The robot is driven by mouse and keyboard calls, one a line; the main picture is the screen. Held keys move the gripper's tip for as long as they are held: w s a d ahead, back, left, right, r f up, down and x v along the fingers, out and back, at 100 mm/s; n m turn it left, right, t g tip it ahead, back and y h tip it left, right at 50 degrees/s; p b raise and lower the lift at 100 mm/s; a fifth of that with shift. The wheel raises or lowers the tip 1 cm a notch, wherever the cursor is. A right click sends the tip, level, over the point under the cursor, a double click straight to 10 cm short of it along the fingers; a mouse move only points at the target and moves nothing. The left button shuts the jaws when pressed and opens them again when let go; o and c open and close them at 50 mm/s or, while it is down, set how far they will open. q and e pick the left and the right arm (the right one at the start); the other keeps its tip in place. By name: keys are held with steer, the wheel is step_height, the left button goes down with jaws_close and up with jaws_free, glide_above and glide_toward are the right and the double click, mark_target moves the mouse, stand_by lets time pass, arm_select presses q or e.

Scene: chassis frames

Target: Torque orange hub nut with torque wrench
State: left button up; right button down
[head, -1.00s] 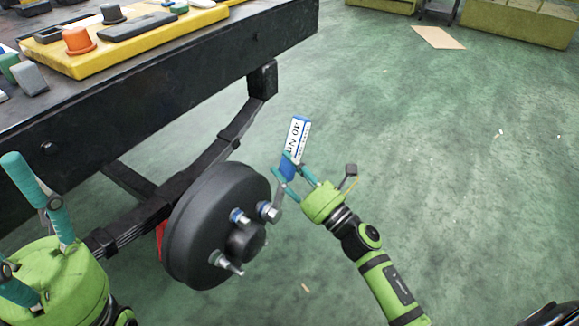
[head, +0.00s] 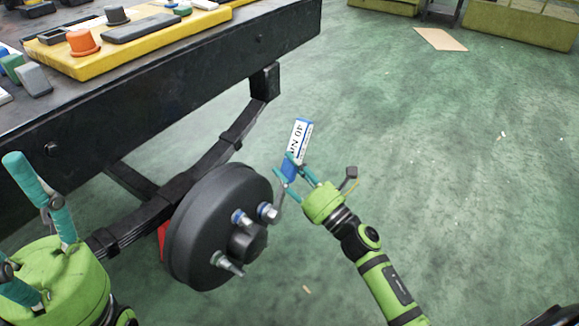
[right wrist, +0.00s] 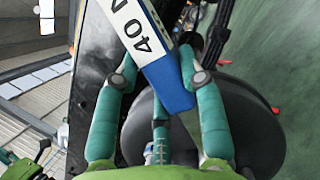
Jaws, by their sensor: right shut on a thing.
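My right gripper (head: 293,172) is shut on the torque wrench (head: 299,138), a blue and white bar marked 40 N. The wrench also shows large in the right wrist view (right wrist: 145,45), between the teal fingers (right wrist: 160,110). Its grey lower end reaches the upper right fastener on the black hub (head: 200,225); I cannot tell if it is seated. The hub has a round centre cap and several silver fasteners, two with blue rings. No clearly orange nut shows on it. My left gripper (head: 28,225) is open and empty at lower left.
A black chassis rail (head: 150,105) runs above the hub, with a leaf spring (head: 215,155) behind it. A yellow tray (head: 150,45) on top holds an orange cap (head: 82,42) and dark blocks. The green floor to the right is clear around my right arm.

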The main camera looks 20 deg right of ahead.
steer(key=shift+w+d+f+m+h+p, duration=0.25)
steer(key=shift+w+d+m, duration=0.1)
steer(key=shift+m, duration=0.35)
steer(key=shift+w+d+f+m+h+p, duration=0.15)
steer(key=shift+w+d+f+m+p, duration=0.15)
steer(key=shift+m, duration=0.4)
steer(key=shift+s+r, duration=0.1)
steer(key=shift+d, duration=0.1)
steer(key=shift+w+d+f+m+h+p, duration=0.3)
steer(key=shift+f+m+h, duration=0.15)
steer(key=shift+m, duration=0.15)
steer(key=shift+s+a, duration=0.1)
steer(key=shift+s+a+r+n+y+b, duration=0.15)
steer(key=shift+a+r+n+y+b, duration=0.1)
steer(key=shift+n+b, duration=0.15)
steer(key=shift+s+a+r+n+y+b, duration=0.45)
steer(key=shift+r+n, duration=0.1)
steer(key=shift+n, duration=0.45)
steer(key=shift+d, duration=0.1)
